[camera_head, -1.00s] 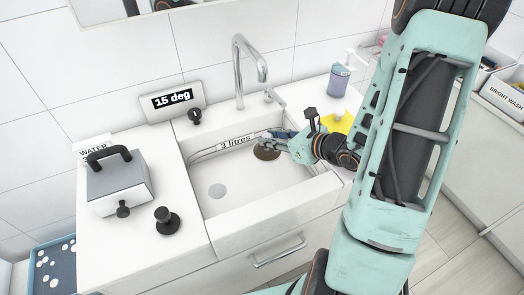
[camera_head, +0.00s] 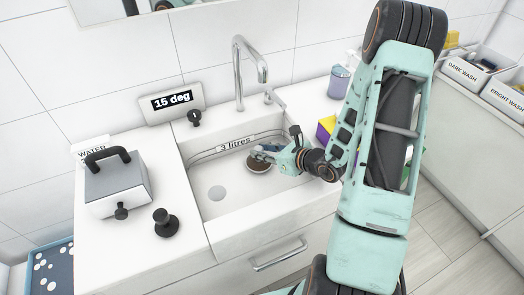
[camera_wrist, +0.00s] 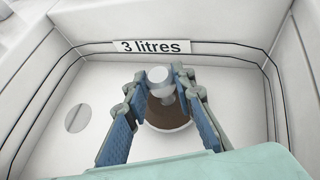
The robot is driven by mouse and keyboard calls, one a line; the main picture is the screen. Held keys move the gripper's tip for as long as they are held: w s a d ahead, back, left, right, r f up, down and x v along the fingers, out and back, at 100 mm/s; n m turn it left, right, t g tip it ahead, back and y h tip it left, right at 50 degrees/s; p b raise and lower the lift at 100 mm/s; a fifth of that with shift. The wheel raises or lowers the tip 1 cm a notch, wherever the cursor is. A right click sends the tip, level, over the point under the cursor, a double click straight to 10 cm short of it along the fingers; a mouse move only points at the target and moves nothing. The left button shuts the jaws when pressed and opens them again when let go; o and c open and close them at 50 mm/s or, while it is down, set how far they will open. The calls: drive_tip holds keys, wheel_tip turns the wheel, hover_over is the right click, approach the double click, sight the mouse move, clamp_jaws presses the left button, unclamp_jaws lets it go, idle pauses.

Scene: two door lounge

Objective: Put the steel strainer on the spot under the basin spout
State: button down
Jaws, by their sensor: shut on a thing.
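The strainer (camera_head: 258,166) is a round dark-brown disc with a pale rim, low in the white basin (camera_head: 225,235) under the spout (camera_head: 262,75). In the wrist view the strainer (camera_wrist: 167,115) has a bright silver knob on top. My gripper (camera_head: 268,153) is shut on that knob, and its blue-padded fingers (camera_wrist: 160,82) stand on either side of it. Whether the disc touches the basin floor I cannot tell. A flat grey round patch (camera_head: 216,193) lies on the floor to the left of the strainer. It also shows in the wrist view (camera_wrist: 77,118).
A "3 litres" label (camera_head: 237,143) is on the basin's back wall. A grey handled box (camera_head: 118,187) and a black knob (camera_head: 166,222) stand on the left counter. A soap bottle (camera_head: 339,82) and a yellow-purple item (camera_head: 326,129) are at right. The basin's left floor is clear.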

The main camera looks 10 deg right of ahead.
drive_tip(key=shift+f, duration=0.15)
drive_tip(key=c, duration=1.6)
unclamp_jaws()
drive_tip(key=shift+r, duration=0.2)
drive_tip(key=shift+s+d+r, duration=0.15)
drive_tip(key=shift+s, duration=0.05)
drive_tip(key=v, duration=1.1)
drive_tip(key=shift+s+r, duration=0.1)
drive_tip(key=shift+s, duration=0.15)
